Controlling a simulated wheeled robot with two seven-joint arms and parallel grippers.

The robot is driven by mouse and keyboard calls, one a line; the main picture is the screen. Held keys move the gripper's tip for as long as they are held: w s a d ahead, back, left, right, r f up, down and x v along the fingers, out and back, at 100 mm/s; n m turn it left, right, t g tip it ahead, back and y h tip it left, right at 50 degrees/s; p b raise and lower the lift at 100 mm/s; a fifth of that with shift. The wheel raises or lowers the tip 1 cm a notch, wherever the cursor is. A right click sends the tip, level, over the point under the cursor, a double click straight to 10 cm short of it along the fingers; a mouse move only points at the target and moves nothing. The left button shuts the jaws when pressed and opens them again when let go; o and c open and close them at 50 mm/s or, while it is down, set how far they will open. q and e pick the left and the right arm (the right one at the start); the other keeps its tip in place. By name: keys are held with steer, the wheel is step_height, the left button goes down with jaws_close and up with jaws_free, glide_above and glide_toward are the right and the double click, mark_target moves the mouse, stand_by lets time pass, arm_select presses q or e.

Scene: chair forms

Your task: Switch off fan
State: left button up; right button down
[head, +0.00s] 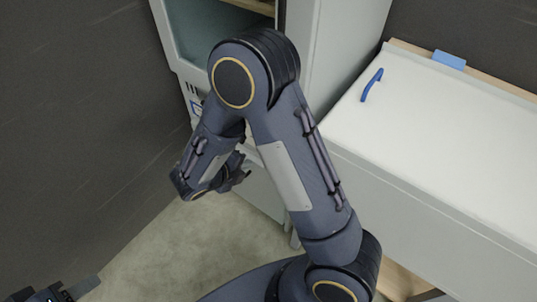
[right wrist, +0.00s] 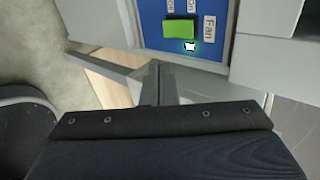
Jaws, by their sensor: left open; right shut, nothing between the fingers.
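The fan switch (right wrist: 180,29) is a green rocker on a blue panel (right wrist: 151,30) in the right wrist view. A label reading "Fan" stands beside it, with smaller labels above. A small indicator (right wrist: 190,46) next to the switch glows cyan-green. My right gripper (right wrist: 156,82) is shut and empty, its fingers just below the panel in that view; I cannot tell whether they touch anything. In the head view my right gripper (head: 236,176) is by the front of the white cabinet, and my arm hides part of it. My left gripper (head: 60,292) is open at the bottom left, far from the switch.
A tall white cabinet (head: 338,50) with a glass front stands at the back. A dark wall (head: 80,130) is at left. The floor (head: 190,255) between is clear.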

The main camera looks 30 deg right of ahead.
steer(key=shift+w+a+f, duration=0.1)
steer(key=shift+w+f, duration=0.05)
steer(key=d+r+b+x, duration=0.1)
steer(key=x, duration=1.2)
steer(key=shift+w+d, duration=0.25)
steer(key=shift+w, duration=0.15)
steer(key=shift+b, duration=0.4)
